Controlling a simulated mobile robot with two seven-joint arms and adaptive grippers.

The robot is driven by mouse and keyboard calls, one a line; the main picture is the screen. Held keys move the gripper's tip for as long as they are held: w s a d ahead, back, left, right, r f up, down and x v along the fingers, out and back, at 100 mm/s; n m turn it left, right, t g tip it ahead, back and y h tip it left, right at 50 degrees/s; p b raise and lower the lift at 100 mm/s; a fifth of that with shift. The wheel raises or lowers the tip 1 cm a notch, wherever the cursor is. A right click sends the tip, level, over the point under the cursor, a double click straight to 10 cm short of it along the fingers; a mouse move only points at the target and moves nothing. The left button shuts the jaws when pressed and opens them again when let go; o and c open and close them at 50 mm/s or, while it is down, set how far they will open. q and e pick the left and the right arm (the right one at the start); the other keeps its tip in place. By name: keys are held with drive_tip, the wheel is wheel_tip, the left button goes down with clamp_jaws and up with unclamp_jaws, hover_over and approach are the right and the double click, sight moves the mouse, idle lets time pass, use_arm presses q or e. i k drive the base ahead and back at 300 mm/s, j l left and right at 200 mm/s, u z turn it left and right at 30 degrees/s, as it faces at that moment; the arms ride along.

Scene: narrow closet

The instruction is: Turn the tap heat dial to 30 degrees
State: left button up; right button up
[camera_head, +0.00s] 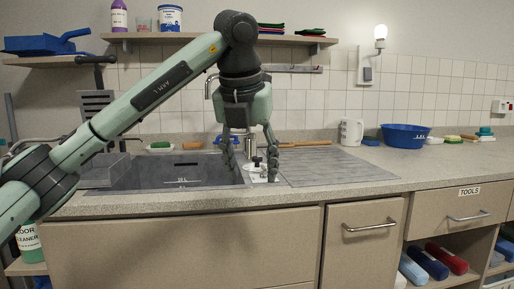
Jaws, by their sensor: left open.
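My left arm comes in from the left, and my left gripper (252,176) points down over the right end of the sink (145,174). Its fingers are open and apart. A small black knob on a whitish plate, which looks like the tap heat dial (257,162), shows between the fingers. I cannot tell whether a finger touches it, and its degree marks are too small to read. The tap (208,86) stands behind the gripper, mostly hidden by it. My right gripper is not in view.
A drainboard (335,167) lies clear to the right of the sink. A white jug (351,132) and a blue bowl (404,136) stand at the back right. A shelf (190,38) with bottles and tubs runs above, behind my arm. A lit lamp (380,35) is on the wall.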

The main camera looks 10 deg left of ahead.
sight(257, 159)
drive_tip(key=i+j, duration=0.15)
drive_tip(key=i, duration=0.25)
drive_tip(key=i+j, duration=0.1)
drive_tip(key=i, duration=0.3)
drive_tip(key=i+j, duration=0.15)
drive_tip(key=i, duration=0.25)
